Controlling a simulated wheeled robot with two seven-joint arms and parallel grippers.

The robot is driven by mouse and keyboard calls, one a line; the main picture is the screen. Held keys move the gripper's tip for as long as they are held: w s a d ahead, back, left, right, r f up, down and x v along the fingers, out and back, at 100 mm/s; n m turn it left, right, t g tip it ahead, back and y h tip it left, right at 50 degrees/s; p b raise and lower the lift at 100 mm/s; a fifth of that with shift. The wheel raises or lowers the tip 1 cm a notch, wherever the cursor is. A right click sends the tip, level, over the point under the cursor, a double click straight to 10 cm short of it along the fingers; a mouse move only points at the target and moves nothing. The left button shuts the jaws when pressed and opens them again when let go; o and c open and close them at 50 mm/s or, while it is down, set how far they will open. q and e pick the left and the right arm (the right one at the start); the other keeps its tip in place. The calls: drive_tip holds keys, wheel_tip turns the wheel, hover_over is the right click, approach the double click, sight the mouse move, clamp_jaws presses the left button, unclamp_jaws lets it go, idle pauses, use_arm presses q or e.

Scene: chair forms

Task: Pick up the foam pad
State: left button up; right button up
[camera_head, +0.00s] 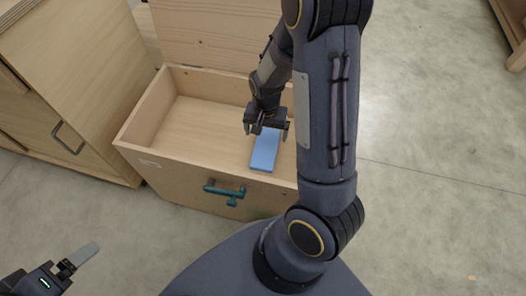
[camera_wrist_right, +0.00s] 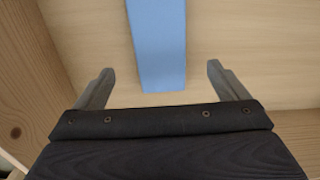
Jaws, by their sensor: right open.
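The foam pad (camera_head: 264,151) is a flat light-blue block lying on the floor of an open wooden chest (camera_head: 140,122). My right gripper (camera_head: 267,130) is down inside the chest, over the far part of the pad, with its fingers spread. In the right wrist view the pad (camera_wrist_right: 158,45) runs between the two open fingertips (camera_wrist_right: 160,70), apart from both. How high the fingers are above the pad I cannot tell. My left gripper (camera_head: 80,262) is at the lower left, far from the chest; one finger shows, the rest is cut off or hidden.
The chest walls surround the right gripper, and its raised lid (camera_head: 215,35) stands behind. A teal handle (camera_head: 225,192) is on the chest's front. A wooden cabinet (camera_head: 75,75) stands close on the left.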

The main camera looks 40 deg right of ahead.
sight(266, 147)
wheel_tip(266, 147, down, 7)
drive_tip(key=b, duration=0.4)
drive_tip(key=shift+s+a+f, duration=0.1)
drive_tip(key=shift+f, duration=0.05)
drive_tip(key=shift+c, duration=0.3)
drive_tip(key=c, duration=1)
